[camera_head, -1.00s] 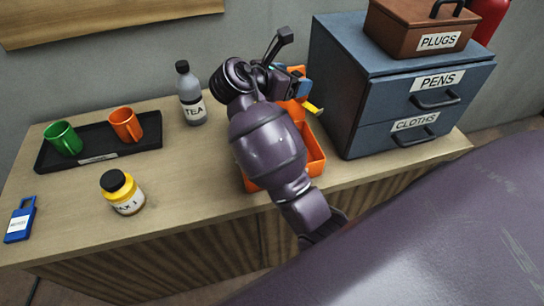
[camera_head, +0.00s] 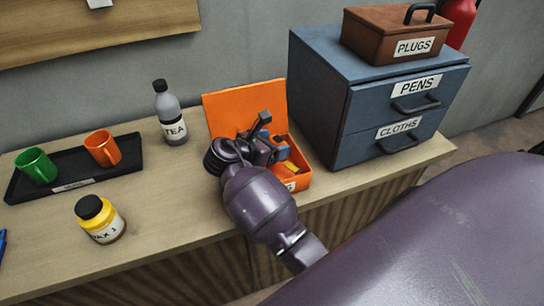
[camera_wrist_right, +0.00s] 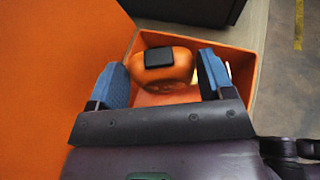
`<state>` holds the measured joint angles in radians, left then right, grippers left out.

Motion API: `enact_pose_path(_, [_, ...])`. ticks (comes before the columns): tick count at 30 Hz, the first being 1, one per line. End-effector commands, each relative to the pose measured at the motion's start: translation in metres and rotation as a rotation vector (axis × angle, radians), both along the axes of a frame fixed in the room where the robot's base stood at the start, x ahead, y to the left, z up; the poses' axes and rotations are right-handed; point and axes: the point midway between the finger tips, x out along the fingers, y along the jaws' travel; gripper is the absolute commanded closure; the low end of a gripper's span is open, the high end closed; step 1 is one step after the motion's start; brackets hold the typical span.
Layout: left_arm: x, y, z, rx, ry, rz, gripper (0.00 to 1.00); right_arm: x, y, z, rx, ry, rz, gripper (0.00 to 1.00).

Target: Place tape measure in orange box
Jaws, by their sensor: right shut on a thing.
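The tape measure is orange with a black patch and sits between my right fingers in the right wrist view (camera_wrist_right: 163,70). In the head view only a small yellow part of the tape measure (camera_head: 291,167) shows beside the blue fingers. My right gripper (camera_head: 276,149) is shut on it, inside or just over the orange box (camera_head: 297,181); the exact height is hard to tell. The box's raised orange lid (camera_head: 243,108) stands at the back. In the right wrist view, the box walls (camera_wrist_right: 215,45) surround the tape measure. My arm hides much of the box. My left gripper is not in view.
A blue drawer cabinet (camera_head: 360,105) with a brown box (camera_head: 385,38) on top stands close right of the orange box. A grey bottle (camera_head: 171,115), a yellow jar (camera_head: 101,222) and a black tray (camera_head: 75,180) with two mugs stand left.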

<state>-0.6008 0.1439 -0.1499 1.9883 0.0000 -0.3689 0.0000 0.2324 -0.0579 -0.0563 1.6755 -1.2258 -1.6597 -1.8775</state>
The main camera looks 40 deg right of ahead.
Motion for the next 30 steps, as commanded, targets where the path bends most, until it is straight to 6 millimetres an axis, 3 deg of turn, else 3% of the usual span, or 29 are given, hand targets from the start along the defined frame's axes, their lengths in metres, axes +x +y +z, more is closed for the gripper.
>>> enact_pose_path(12, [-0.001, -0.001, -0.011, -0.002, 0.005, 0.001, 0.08, 0.000, 0.000, -0.043, 0.000, 0.003, 0.001, 0.56])
enact_pose_path(25, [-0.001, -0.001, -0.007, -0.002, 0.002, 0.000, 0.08, 0.000, 0.000, -0.046, 0.000, 0.000, 0.001, 0.56])
enact_pose_path(26, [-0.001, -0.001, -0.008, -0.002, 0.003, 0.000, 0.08, 0.000, 0.000, -0.046, 0.000, 0.000, 0.000, 0.21])
enact_pose_path(27, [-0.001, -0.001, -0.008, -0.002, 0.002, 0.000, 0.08, 0.000, 0.000, -0.046, 0.001, 0.000, 0.000, 0.15])
enact_pose_path(30, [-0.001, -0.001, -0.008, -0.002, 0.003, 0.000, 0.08, 0.000, 0.000, -0.046, 0.001, 0.001, 0.000, 0.15])
